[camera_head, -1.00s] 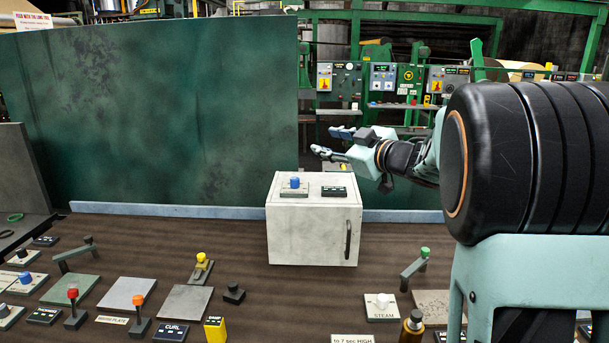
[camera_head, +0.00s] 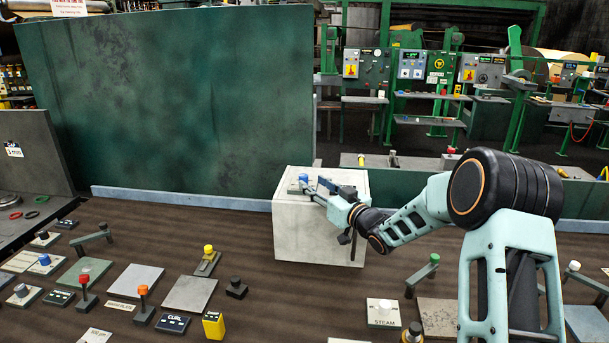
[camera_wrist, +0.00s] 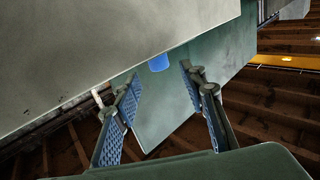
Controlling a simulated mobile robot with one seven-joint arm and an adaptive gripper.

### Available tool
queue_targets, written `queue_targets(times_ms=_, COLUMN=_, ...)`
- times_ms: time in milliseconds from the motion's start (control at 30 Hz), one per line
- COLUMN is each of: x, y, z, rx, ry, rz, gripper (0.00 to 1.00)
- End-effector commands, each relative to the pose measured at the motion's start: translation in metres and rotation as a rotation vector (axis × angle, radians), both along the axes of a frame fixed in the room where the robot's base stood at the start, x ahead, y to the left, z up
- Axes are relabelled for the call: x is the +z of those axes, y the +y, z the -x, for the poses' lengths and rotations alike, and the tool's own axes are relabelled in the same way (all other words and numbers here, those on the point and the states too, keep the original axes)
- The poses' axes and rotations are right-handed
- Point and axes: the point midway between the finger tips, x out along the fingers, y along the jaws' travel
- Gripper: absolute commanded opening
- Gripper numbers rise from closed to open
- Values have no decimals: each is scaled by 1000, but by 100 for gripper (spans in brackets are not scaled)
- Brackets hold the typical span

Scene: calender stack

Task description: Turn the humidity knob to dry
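A pale grey box (camera_head: 308,232) stands on the brown bench with a blue knob (camera_head: 303,177) on its top plate. I cannot read a humidity or dry marking on it. My gripper (camera_head: 316,187) is over the box top, beside the blue knob, with its fingers apart. In the wrist view my gripper (camera_wrist: 160,74) is open and empty. The blue knob (camera_wrist: 158,63) shows ahead, between the line of the fingertips, partly cut off by a grey edge. I cannot tell whether a finger touches it. The dark label on the box top is hidden by my gripper.
A tall green panel (camera_head: 180,105) stands behind the bench. Levers and plates lie around, including a green-topped lever (camera_head: 422,274), a white steam knob (camera_head: 384,306), a yellow-topped lever (camera_head: 207,260) and a small black knob (camera_head: 236,287). Bench around the box front is clear.

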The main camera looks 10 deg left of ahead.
Motion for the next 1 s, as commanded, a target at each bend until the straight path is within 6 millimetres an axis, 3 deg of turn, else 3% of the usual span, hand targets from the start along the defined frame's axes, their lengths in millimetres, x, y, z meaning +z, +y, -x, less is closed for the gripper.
queue_targets(times_ms=200, x=1, y=25, z=-30, rx=1, ry=1, rz=-1, gripper=39)
queue_targets(times_ms=400, x=1, y=37, z=-46, rx=0, ry=-1, rz=1, gripper=39)
queue_targets(times_ms=867, x=0, y=42, z=-53, rx=0, ry=0, rz=1, gripper=39)
queue_targets(times_ms=1000, x=0, y=42, z=-53, rx=0, ry=0, rz=1, gripper=23)
